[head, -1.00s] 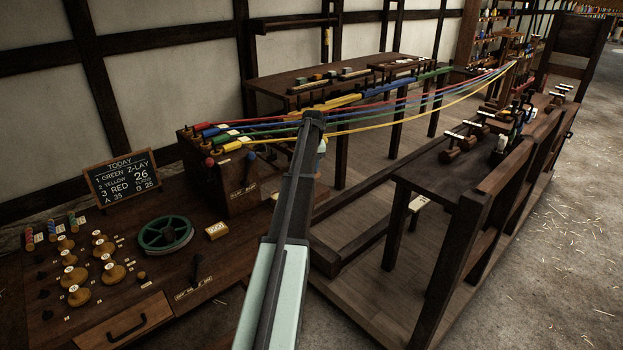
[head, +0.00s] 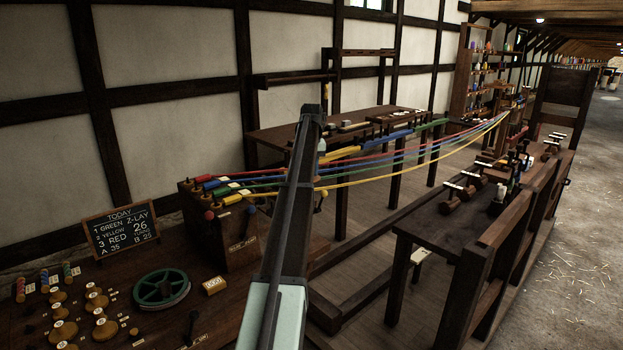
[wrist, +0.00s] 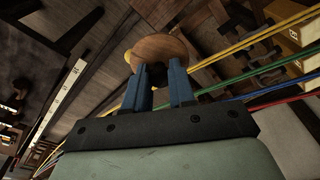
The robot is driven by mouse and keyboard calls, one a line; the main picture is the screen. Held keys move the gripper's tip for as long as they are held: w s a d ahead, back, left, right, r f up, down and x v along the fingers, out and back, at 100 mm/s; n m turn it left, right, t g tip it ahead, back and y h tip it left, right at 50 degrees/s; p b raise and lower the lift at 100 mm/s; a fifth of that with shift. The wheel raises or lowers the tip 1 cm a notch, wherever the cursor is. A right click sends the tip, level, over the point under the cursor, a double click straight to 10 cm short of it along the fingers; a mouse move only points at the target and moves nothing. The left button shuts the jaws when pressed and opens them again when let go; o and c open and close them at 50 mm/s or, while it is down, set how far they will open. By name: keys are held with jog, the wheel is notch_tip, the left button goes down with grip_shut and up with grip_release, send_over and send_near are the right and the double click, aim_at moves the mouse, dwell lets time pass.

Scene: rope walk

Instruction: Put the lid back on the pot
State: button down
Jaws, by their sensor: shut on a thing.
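In the wrist view, the two blue fingers of my gripper (wrist: 160,78) are shut on a round brown wooden lid (wrist: 162,47). Its disc-shaped face shows just beyond the fingertips, and a dark part shows between the fingers. A bit of yellow shows at the disc's left edge. In the head view my arm reaches up and away through the middle, and its own links hide the gripper and the lid. I cannot make out the pot in either view.
Red, blue, green and yellow strands (head: 420,157) stretch from a peg box (head: 225,232) to the far end, close to my arm. A bench (head: 440,222) stands right. A chalkboard (head: 121,231), green reel (head: 161,289) and several wooden weights (head: 64,332) are at left.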

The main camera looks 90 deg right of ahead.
jog(key=shift+n, duration=0.5)
jog(key=shift+w+a+f, duration=1.8)
jog(key=shift+a+f, duration=0.1)
jog(key=shift+f, duration=1.8)
jog(key=shift+w+a+f, duration=1.8)
jog(key=shift+a+f, duration=0.1)
jog(key=shift+f, duration=1.75)
jog(key=shift+w+a+f, duration=1.8)
jog(key=shift+a+f, duration=0.1)
jog(key=shift+f, duration=1.8)
jog(key=shift+f, duration=0.15)
jog(key=shift+c, duration=1.9)
grip_release()
notch_tip(320, 180, up, 7)
